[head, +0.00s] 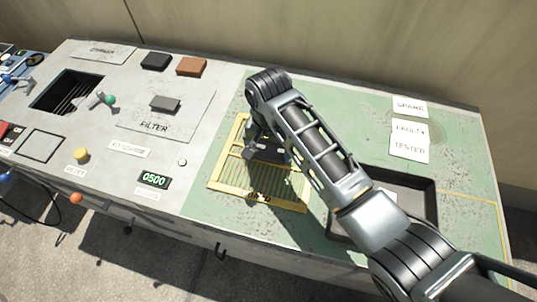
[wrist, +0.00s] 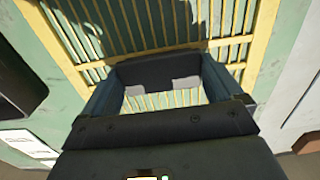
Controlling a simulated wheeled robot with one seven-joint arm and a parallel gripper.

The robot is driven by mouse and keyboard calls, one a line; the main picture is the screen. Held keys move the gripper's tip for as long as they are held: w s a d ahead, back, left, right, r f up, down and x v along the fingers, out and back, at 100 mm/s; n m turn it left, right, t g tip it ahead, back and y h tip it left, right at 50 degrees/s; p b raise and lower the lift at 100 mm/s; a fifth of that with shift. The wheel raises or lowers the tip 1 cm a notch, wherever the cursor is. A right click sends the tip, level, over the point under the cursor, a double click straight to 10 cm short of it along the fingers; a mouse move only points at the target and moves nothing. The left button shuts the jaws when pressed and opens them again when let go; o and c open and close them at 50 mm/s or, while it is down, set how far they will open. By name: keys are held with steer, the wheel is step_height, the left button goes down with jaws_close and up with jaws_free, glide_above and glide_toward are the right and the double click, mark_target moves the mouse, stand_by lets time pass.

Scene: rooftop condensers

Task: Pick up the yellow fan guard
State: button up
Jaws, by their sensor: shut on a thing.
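The yellow fan guard (head: 226,175) is a flat square frame with thin parallel bars. In the head view it is at the left side of the green half of the bench, and my arm covers part of it. My gripper (head: 264,148) is over its middle, shut on the guard. In the wrist view the guard's yellow bars (wrist: 150,25) fill the upper middle, and my gripper (wrist: 160,90) sits across them. The exact spot where the fingers grip is hidden, and I cannot tell whether the guard is lifted clear of the bench.
A dark-rimmed tray (head: 433,215) is to the right, partly behind my arm. White labels (head: 409,140) lie on the green top at the back. On the grey half are a dark block (head: 165,103), a brown block (head: 191,67), a green-knobbed lever (head: 110,100) and a yellow button (head: 81,154).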

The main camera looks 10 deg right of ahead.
steer(key=c, duration=0.4)
steer(key=shift+r, duration=0.1)
